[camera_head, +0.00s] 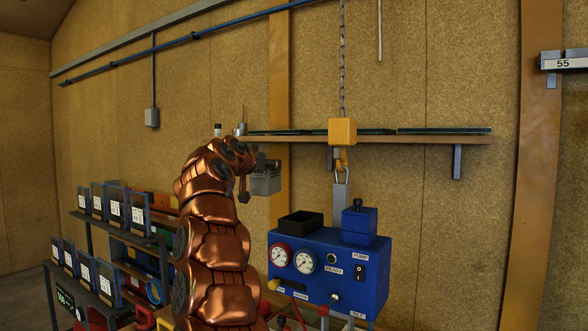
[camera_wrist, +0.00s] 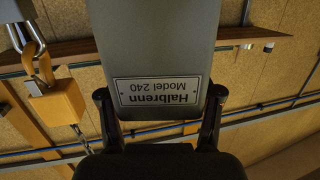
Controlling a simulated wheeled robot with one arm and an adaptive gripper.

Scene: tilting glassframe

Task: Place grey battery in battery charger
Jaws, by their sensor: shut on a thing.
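My gripper (camera_head: 254,166) is shut on the grey battery (camera_head: 266,184), holding it in the air in front of the wall, left of the hanging hook. In the wrist view the battery (camera_wrist: 150,40) fills the upper middle, with an upside-down label reading "Halbrenn Model 240". The two dark fingers of my gripper (camera_wrist: 160,98) press its sides. I cannot clearly identify the battery charger; a black open-topped holder (camera_head: 300,222) sits on the blue control box (camera_head: 318,262), to the lower right of the battery and apart from it.
A blue block (camera_head: 359,222) sits on the control box's right side. A wooden shelf (camera_head: 430,139) runs along the wall. Racks of labelled blue-edged panels (camera_head: 115,210) stand at left.

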